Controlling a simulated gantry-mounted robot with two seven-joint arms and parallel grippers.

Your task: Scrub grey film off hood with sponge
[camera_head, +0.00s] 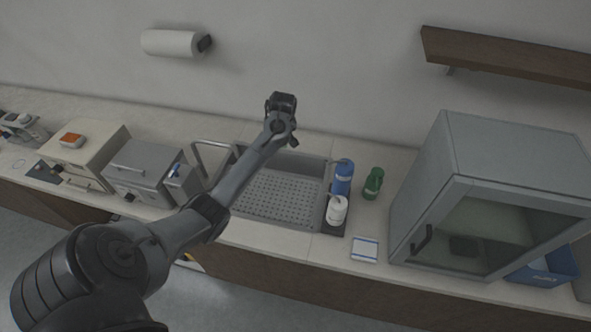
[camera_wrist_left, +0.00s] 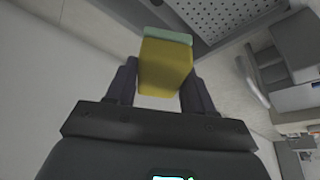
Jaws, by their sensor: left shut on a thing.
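My left gripper (camera_head: 281,102) is raised over the back edge of the sink, near the wall. In the left wrist view the left gripper (camera_wrist_left: 162,78) is shut on a yellow sponge (camera_wrist_left: 165,66) with a pale green layer at its far end. The sponge is hidden in the head view. The hood (camera_head: 428,170) is a grey box with a glazed front and a dark handle, standing on the counter at the right. Its front pane (camera_head: 475,235) looks dull grey-green; I cannot make out the film's edges. The gripper is well left of the hood, apart from it. My right gripper is not in view.
The sink (camera_head: 275,195) has a perforated tray. A blue bottle (camera_head: 342,178), a white bottle (camera_head: 336,211) and a green bottle (camera_head: 373,184) stand between sink and hood. A brown shelf (camera_head: 510,60) juts out above the hood. A blue bin (camera_head: 545,268) is at the hood's right.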

